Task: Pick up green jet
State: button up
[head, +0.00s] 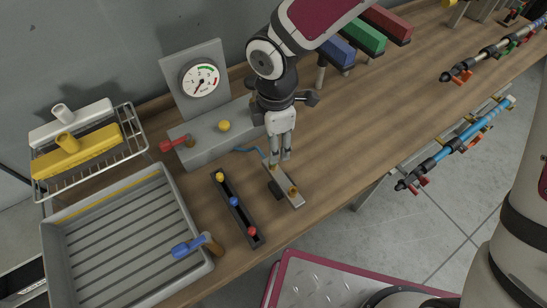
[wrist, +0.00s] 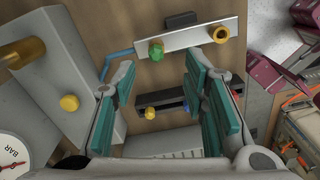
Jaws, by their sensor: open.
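The green jet (wrist: 156,50) shows in the wrist view as a small ribbed green piece at the left part of a pale metal plate (wrist: 190,39). A brass ring (wrist: 221,33) sits at the plate's other end. In the head view the plate (head: 283,185) lies on the bench below my gripper, and I cannot make out the green jet there. My gripper (head: 280,158) points down over the plate's far end. In the wrist view its teal fingers (wrist: 160,72) are apart with nothing between them, the jet showing just beyond their tips.
A dark rack (head: 243,218) beside the plate holds yellow, blue and red jets. A grey box with a gauge (head: 201,79) stands behind, a blue hose running from it to the plate. A grey tray (head: 110,285) is at left.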

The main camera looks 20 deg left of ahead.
jog(key=shift+w+a+f+p, duration=0.1)
jog(key=shift+f+p, duration=0.1)
jog(key=shift+f, duration=0.8)
jog(key=shift+s+a+f+p, duration=0.1)
jog(key=shift+f+p, duration=0.05)
jog(key=shift+f, duration=0.9)
jog(key=shift+w+a+f+p, duration=0.1)
jog(key=shift+f+p, duration=0.1)
jog(key=shift+f, duration=0.8)
jog(key=c, duration=0.9)
